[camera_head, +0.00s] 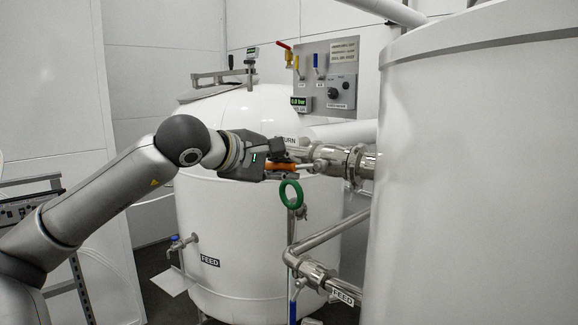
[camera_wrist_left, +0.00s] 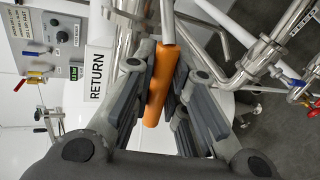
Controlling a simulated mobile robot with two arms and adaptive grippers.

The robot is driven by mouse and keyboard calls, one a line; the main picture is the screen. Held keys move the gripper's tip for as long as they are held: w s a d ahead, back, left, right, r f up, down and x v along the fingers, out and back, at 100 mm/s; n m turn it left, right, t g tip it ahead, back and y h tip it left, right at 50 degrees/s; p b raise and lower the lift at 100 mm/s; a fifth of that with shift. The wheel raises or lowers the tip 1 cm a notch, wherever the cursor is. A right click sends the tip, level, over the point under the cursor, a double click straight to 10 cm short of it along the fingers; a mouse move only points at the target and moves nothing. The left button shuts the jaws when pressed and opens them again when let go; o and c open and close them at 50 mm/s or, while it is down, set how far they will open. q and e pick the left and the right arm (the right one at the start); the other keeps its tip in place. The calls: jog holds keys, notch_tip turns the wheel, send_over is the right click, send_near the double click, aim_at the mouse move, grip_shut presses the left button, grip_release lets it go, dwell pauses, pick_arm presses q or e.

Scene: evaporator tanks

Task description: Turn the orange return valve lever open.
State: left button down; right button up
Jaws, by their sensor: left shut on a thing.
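The orange return valve lever (camera_head: 283,166) sticks out from the steel return valve (camera_head: 340,163) between the two white tanks, and lies roughly level in the head view. My left gripper (camera_head: 272,170) is shut on the orange lever grip. In the left wrist view the orange grip (camera_wrist_left: 161,82) runs between the two fingers of my left gripper (camera_wrist_left: 163,88), and the RETURN label (camera_wrist_left: 96,74) is beside it. The fingers hide part of the lever in the head view. My right gripper is not in view.
A green ring (camera_head: 291,194) hangs just below the lever. A control panel (camera_head: 328,78) with small levers is above. The large white tank (camera_head: 480,180) stands close on the right, the smaller tank (camera_head: 265,250) behind. Steel feed pipes (camera_head: 330,235) run below.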

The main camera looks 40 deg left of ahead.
pick_arm(q)
jog(key=shift+r+m+y+p, duration=0.3)
jog(key=shift+r+m+p, duration=0.25)
jog(key=shift+m+p, duration=0.1)
jog(key=c, duration=1.5)
grip_release()
jog(key=shift+o, duration=0.3)
